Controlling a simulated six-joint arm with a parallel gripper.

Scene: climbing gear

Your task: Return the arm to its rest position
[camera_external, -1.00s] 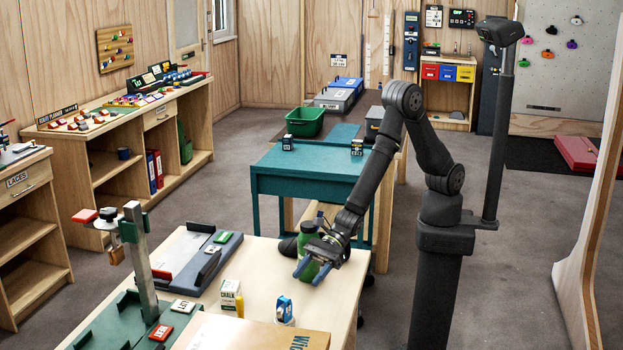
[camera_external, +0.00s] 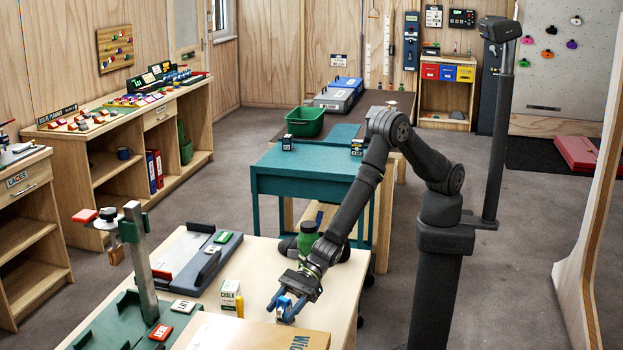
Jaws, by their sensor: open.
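My gripper (camera_external: 284,309) has blue fingers and hangs low over the front right of the pale wooden table (camera_external: 345,285). It is open. The small blue-and-white item at this spot is largely hidden by the fingers, and I cannot tell whether they touch it or surround it. My arm reaches down and left from its dark column, with the elbow raised.
A green bottle (camera_external: 308,240) stands just behind my wrist. A chalk box (camera_external: 229,297) is left of my gripper, and a cardboard box (camera_external: 255,335) lies in front. A metal post (camera_external: 140,262) rises at left. A teal table (camera_external: 310,172) stands behind.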

